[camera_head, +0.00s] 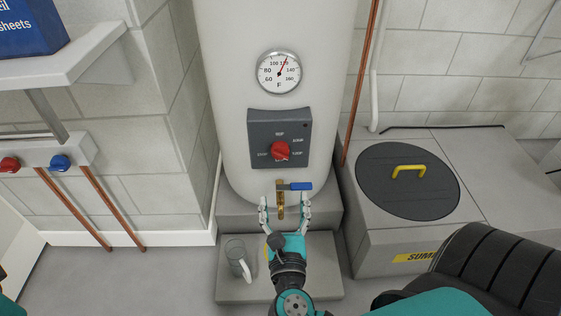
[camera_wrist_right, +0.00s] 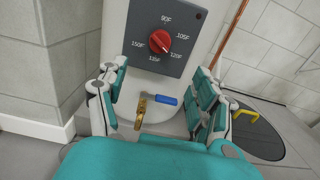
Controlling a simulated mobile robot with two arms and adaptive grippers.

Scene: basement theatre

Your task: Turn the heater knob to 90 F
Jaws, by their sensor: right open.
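The heater (camera_head: 230,70) is a tall white tank with a dark grey control panel (camera_head: 258,128) low on its front. The round red knob (camera_head: 280,151) sits in the panel's middle; it also shows in the right wrist view (camera_wrist_right: 160,41). There, 90F is at the top, 105F and 120F at the right, 150F at the left. A pale mark on the knob seems to point lower right, towards 120F. My right gripper (camera_head: 285,199) is open and empty, below the panel and apart from the knob. My left gripper is not in view.
A brass valve with a blue lever (camera_head: 300,186) shows between my right fingers. A clear mug (camera_head: 236,256) stands on the grey step (camera_head: 318,263). A round gauge (camera_head: 279,72) is above the panel. A sump box with a dark lid (camera_head: 385,190) stands at the right.

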